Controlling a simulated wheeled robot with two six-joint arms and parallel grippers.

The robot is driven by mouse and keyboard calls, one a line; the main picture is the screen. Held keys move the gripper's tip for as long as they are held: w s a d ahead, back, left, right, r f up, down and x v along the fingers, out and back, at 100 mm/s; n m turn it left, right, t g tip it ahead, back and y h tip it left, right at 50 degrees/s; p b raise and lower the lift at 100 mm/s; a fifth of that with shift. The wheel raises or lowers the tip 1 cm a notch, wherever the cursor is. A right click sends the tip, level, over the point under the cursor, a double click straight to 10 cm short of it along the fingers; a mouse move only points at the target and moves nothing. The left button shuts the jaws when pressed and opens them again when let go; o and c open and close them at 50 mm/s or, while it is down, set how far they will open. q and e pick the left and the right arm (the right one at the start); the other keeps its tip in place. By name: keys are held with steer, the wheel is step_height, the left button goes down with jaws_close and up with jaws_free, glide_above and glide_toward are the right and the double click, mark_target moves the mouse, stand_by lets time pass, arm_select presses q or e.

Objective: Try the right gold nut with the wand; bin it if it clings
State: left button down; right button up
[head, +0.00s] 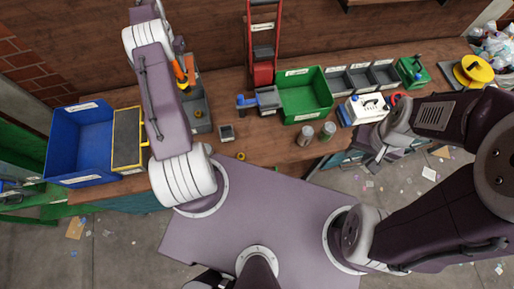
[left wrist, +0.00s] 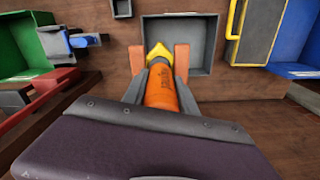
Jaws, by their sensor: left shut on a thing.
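My left gripper (head: 184,84) is shut on the orange wand (left wrist: 162,92), which also shows in the head view (head: 179,75). In the left wrist view the wand points at a grey tray (left wrist: 205,42). A yellow shape (left wrist: 157,53) sits at its far end; I cannot tell whether it is the wand's tip or a nut. In the head view one gold nut (head: 198,114) shows in the grey tray. Another gold nut (head: 241,156) lies near the bench's front edge, with a partly hidden one (head: 275,168) to its right. My right gripper (head: 374,163) hangs by the bench front; its fingers are unclear.
A blue bin (head: 62,143) and a yellow-framed box (head: 128,140) stand left. A green bin (head: 325,92), small grey bins (head: 360,80) and a white box (head: 366,108) stand right. Two jars (head: 327,130) and a small dark block (head: 226,133) stand on the bench.

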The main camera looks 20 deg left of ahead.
arm_select(q)
steer(key=shift+r, duration=0.45)
steer(key=shift+r+p, duration=0.2)
steer(key=shift+p, duration=0.1)
steer(key=shift+r, duration=0.35)
steer(key=shift+r+p, duration=0.45)
steer(key=shift+p, duration=0.05)
steer(key=shift+f, duration=0.2)
steer(key=shift+f+b, duration=1.05)
steer(key=shift+f, duration=0.4)
